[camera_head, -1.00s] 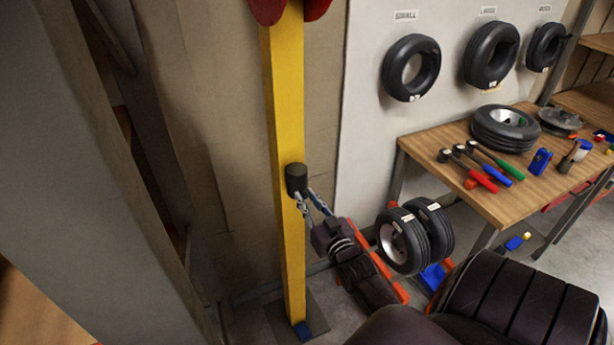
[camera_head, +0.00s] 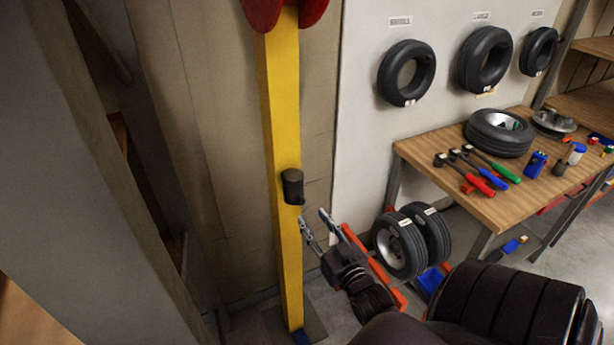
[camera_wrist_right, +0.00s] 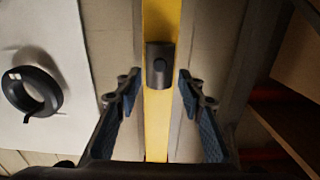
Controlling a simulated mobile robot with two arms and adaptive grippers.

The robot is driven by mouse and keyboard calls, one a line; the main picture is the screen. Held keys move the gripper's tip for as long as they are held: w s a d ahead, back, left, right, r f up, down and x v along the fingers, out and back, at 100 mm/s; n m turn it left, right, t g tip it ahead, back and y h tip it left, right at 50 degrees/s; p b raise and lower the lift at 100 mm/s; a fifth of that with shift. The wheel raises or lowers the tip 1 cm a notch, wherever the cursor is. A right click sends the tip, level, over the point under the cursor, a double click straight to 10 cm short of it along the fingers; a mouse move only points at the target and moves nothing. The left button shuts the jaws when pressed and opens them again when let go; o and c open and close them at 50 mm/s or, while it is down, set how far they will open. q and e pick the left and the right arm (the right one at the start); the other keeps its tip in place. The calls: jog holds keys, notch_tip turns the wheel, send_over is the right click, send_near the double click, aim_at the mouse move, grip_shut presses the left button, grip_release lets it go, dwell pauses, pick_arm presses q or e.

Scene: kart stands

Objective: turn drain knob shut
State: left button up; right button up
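The drain knob is a dark cylinder (camera_head: 293,187) on the side of a yellow post (camera_head: 281,120). In the right wrist view the knob (camera_wrist_right: 160,66) shows on the yellow post (camera_wrist_right: 157,130), ahead of and between the two fingers. My right gripper (camera_head: 318,221) is open and empty, just below and to the right of the knob, apart from it in the head view. The right gripper's fingers also show wide apart in the wrist view (camera_wrist_right: 157,84). My left gripper is not in view.
A wooden workbench (camera_head: 432,169) with hammers and a tire (camera_head: 499,133) stands at right. Tires hang on a white panel (camera_head: 362,150). Wheels (camera_head: 399,245) stand on the floor by an orange frame (camera_head: 377,272). A grey upright fills the left side.

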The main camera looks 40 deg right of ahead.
jog(key=shift+v, duration=2.6)
